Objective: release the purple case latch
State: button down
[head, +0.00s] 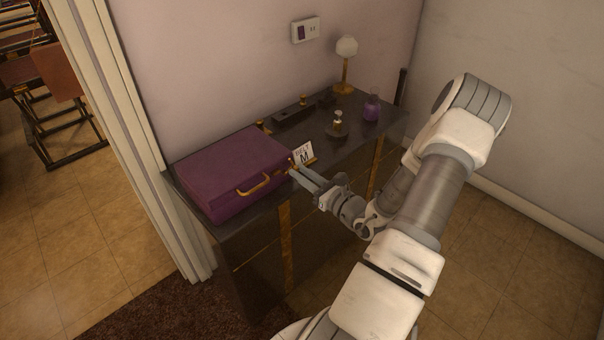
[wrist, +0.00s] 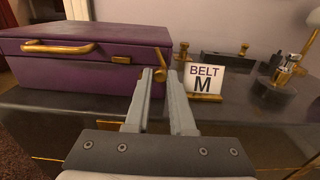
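The purple case (head: 228,168) lies closed on the dark cabinet's left part. It fills the upper left of the wrist view (wrist: 75,78), with its brass handle (wrist: 57,47) on the front. A small brass latch plate (wrist: 121,60) sits on the front near the right corner, at the lid seam. My gripper (wrist: 160,74) is at the case's right front corner, fingers apart. A small brass piece (wrist: 160,72) shows between or just beyond the fingertips. I cannot tell whether it belongs to the case or whether the fingers touch it.
A card reading "BELT M" (wrist: 205,78) stands on a brass holder just right of the fingertips. A brass-topped dark stand (head: 338,128), a purple bottle (head: 371,108), a lamp (head: 346,62) and a dark tray (head: 293,114) occupy the cabinet top (head: 225,230) farther right and back.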

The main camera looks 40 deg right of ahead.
jog(key=shift+r+p, duration=0.1)
jog(key=shift+p, duration=0.2)
jog(key=shift+m+p, duration=0.4)
jog(key=shift+d+f+m+p, duration=0.1)
jog(key=shift+f+m+p, duration=0.4)
jog(key=shift+m, duration=0.5)
jog(key=shift+r, duration=0.1)
jog(key=c, duration=0.8)
grip_release()
jog(key=shift+o, duration=0.2)
